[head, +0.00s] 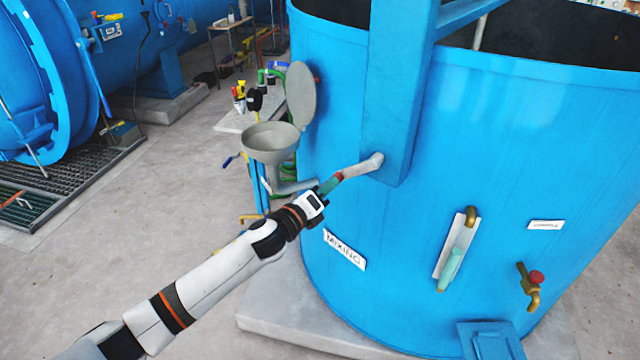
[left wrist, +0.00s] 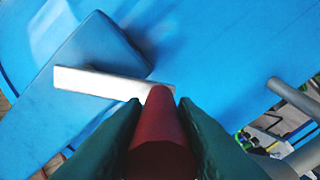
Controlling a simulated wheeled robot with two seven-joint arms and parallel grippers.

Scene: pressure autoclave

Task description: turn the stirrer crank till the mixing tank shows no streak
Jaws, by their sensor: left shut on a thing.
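The blue mixing tank (head: 450,130) fills the right half of the head view, with a white "MIXING" label (head: 344,250) on its wall. A blue post stands against its front, and the grey stirrer crank (head: 362,167) comes out of the post's lower end. The crank's red handle (head: 339,176) points left. My left gripper (head: 331,184) is shut on this handle. In the left wrist view the red handle (left wrist: 160,135) sits between the two dark green fingers, with the pale crank arm (left wrist: 100,82) beyond it. A sight glass (head: 456,250) with pale green content is on the tank wall. My right gripper is not in view.
A grey funnel bowl (head: 270,143) with an open round lid (head: 301,95) stands left of the crank, close to my gripper. A brass tap with a red knob (head: 537,277) is low on the tank. The floor (head: 160,195) at left is clear.

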